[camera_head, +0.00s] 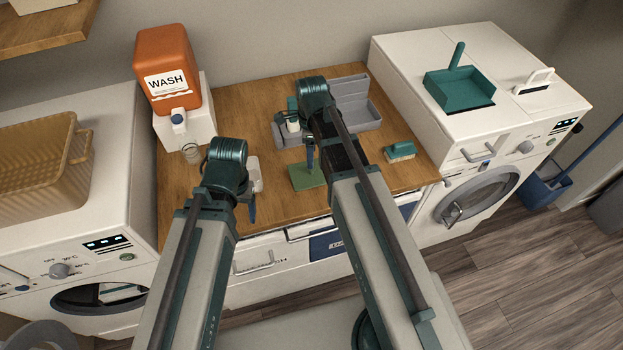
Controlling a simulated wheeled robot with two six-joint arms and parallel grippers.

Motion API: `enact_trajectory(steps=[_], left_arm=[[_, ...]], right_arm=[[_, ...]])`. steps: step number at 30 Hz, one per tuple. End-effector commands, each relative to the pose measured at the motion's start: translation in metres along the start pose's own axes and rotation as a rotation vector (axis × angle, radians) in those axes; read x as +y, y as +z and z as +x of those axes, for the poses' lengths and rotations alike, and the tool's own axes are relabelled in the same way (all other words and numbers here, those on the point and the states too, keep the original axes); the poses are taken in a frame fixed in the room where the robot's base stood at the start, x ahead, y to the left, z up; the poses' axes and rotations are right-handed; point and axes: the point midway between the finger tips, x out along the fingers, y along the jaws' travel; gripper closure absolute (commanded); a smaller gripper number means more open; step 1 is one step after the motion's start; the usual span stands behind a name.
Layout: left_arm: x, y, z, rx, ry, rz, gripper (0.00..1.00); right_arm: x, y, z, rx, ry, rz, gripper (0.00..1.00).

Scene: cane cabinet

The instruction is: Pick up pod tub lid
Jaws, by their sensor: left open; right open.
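I cannot clearly make out a pod tub or its lid. A white object (256,181) lies on the wooden worktop (178,211), partly hidden behind my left wrist, and I cannot tell if it is the lid. My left gripper (251,212) is open, mostly hidden by its own arm, low near that white object. A flat green piece (300,182) lies near the worktop's front. My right gripper (310,156) is open, pointing down above or just behind the green piece. Neither gripper visibly holds anything.
A grey caddy (357,103) and a green-backed brush (400,151) are on the right. Higher white washers flank the worktop; the right one (410,85) carries a green dustpan (462,92).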

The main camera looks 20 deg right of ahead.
Motion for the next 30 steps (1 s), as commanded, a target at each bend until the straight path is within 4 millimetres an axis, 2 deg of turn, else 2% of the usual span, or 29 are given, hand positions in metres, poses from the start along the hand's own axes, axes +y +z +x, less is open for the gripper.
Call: enact_trajectory(steps=[8, 20, 29, 30], left_arm=[[0.001, 0.000, 0.007, 0.000, 0.000, -0.001, 0.29], [0.005, -0.003, 0.052, 0.000, 0.000, -0.002, 0.29], [0.005, -0.003, 0.051, 0.000, 0.000, -0.002, 0.29], [0.005, -0.003, 0.051, 0.000, 0.000, -0.002, 0.29]], right_arm=[[0.000, 0.000, 0.007, 0.000, 0.000, 0.000, 0.33], [0.002, -0.001, 0.052, 0.000, 0.000, 0.000, 0.33], [0.002, -0.001, 0.051, 0.000, 0.000, 0.000, 0.33], [0.002, -0.001, 0.051, 0.000, 0.000, 0.000, 0.40]])
